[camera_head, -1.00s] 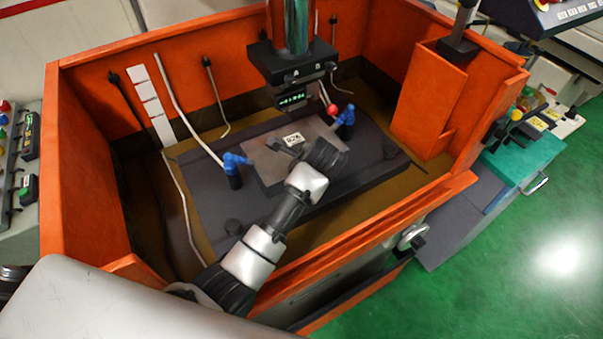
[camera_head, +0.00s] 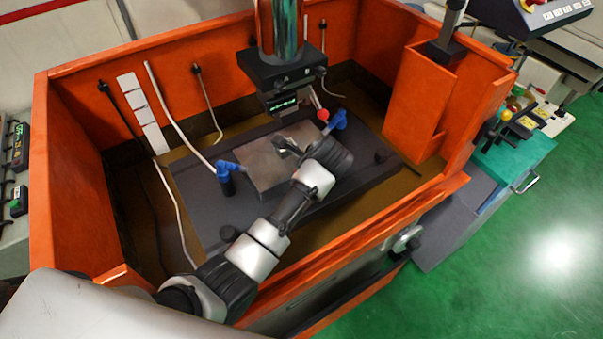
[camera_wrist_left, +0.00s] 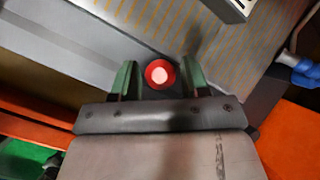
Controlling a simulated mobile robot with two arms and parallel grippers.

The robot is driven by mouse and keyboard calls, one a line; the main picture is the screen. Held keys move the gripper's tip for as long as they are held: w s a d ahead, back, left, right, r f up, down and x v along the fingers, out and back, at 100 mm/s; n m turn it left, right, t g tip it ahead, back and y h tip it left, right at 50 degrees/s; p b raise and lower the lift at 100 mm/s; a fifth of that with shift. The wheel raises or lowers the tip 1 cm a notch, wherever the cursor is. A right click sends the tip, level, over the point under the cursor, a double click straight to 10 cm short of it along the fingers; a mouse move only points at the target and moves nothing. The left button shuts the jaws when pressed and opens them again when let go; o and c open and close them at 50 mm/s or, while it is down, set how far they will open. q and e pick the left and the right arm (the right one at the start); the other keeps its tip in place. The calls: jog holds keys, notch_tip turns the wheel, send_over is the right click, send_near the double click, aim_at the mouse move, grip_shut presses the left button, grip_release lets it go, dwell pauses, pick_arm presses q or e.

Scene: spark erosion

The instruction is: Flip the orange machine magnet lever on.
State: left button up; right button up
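The red ball knob (camera_head: 323,114) of the magnet lever shows in the head view below the machine head (camera_head: 285,70), beside the right blue nozzle. In the left wrist view the red knob (camera_wrist_left: 160,74) lies between two green fingers, with a gap on each side. My left gripper (camera_head: 285,147) is over the grey plate (camera_head: 262,168) inside the orange machine, left of and nearer than the knob in the picture. It is open and holds nothing. The lever's stem is a thin light rod in the head view and is hidden behind the knob in the wrist view. My right gripper is not in view.
The orange tank walls (camera_head: 100,200) surround the work area. Blue nozzles stand at the left (camera_head: 226,172) and right (camera_head: 338,119) of the plate. Thin hoses run along the back wall. An orange box (camera_head: 425,100) fills the right rear corner.

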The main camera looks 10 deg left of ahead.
pick_arm(q)
jog(key=shift+w+r, duration=0.1)
jog(key=shift+r, duration=0.05)
jog(key=shift+r, duration=0.15)
jog(key=b+v, duration=0.2)
jog(key=v, duration=0.8)
jog(key=shift+d, duration=0.2)
jog(key=shift+r, duration=0.15)
